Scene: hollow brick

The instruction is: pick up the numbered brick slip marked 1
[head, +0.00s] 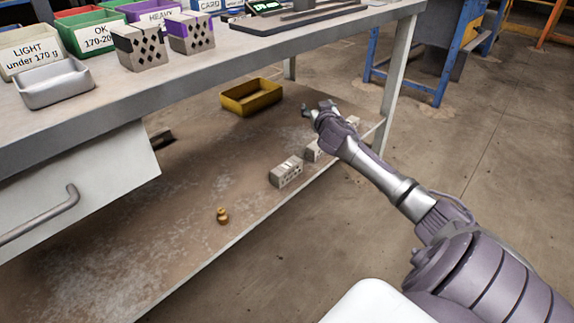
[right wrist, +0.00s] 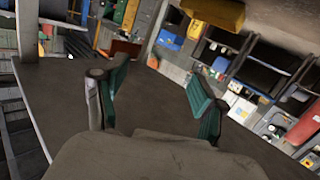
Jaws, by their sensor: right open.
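Several small grey bricks stand in a row along the front of the lower shelf. The nearest brick (head: 286,172) has dark marks on its side, a second brick (head: 313,151) is partly behind my right arm, and another (head: 353,122) is just beyond the arm. I cannot read a 1 on any of them. My right gripper (head: 318,109) is over the shelf, beyond the nearest brick and right of the yellow bin. In the right wrist view its teal-padded fingers (right wrist: 160,98) are apart with nothing between them. My left gripper is out of view.
The lower shelf holds a yellow bin (head: 252,97) and a small brass weight (head: 222,215). The tabletop (head: 200,82) overhangs, with a drawer (head: 75,185) below at left. Mid-shelf is mostly clear.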

